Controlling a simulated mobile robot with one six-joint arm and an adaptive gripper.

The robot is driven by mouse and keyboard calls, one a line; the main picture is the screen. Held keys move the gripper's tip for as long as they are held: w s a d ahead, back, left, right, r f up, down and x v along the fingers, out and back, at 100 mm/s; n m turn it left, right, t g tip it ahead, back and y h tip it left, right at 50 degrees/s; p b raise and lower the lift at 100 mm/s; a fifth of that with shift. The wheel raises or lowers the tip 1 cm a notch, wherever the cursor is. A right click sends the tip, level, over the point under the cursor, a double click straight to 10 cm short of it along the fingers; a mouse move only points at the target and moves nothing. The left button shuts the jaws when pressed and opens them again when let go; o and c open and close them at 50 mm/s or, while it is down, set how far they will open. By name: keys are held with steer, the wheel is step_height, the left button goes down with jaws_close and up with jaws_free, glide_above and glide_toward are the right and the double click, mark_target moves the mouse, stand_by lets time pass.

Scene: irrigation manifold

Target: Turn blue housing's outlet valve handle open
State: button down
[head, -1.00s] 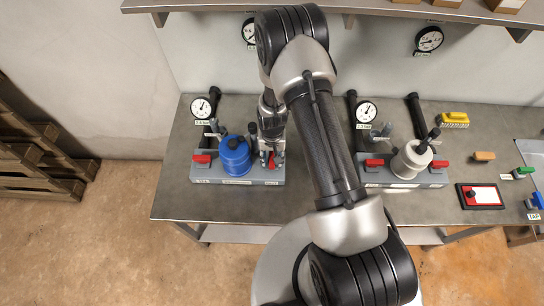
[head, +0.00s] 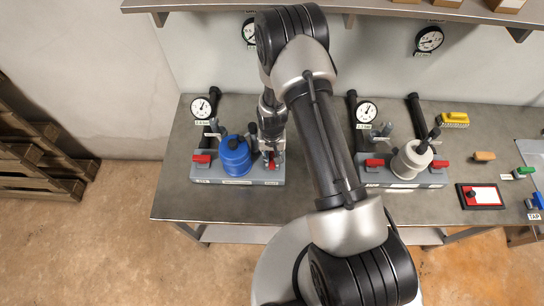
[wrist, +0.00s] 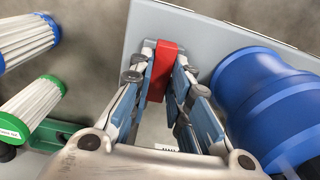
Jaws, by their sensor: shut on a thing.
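The blue housing (head: 235,158) stands on a grey base plate (head: 236,182) on the left part of the bench. A red valve handle (wrist: 164,62) sits on the same plate, to the right of the housing in the head view. My gripper (wrist: 162,75) is shut on this handle, one finger on each side. The gripper (head: 272,152) partly hides the handle in the head view, so its exact angle is hard to tell there. In the wrist view the blue housing (wrist: 262,105) is close on the right of the fingers, with a small gap.
A second red handle (head: 202,158) lies left of the blue housing. A white housing (head: 411,160) with red handles stands on another plate to the right. Two pleated filters, one blue-capped (wrist: 28,40) and one green-capped (wrist: 35,108), lie left of my gripper in the wrist view.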

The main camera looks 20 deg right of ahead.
steer(key=n+b, duration=0.2)
steer(key=n, duration=0.2)
steer(key=shift+n+b, duration=0.4)
steer(key=n+b, duration=0.2)
steer(key=n, duration=0.2)
steer(key=shift+n, duration=0.3)
steer(key=n+b, duration=0.1)
steer(key=n, duration=0.3)
steer(key=shift+n+b, duration=0.7)
steer(key=shift+n, duration=1.4)
steer(key=c, duration=1.5)
jaws_free()
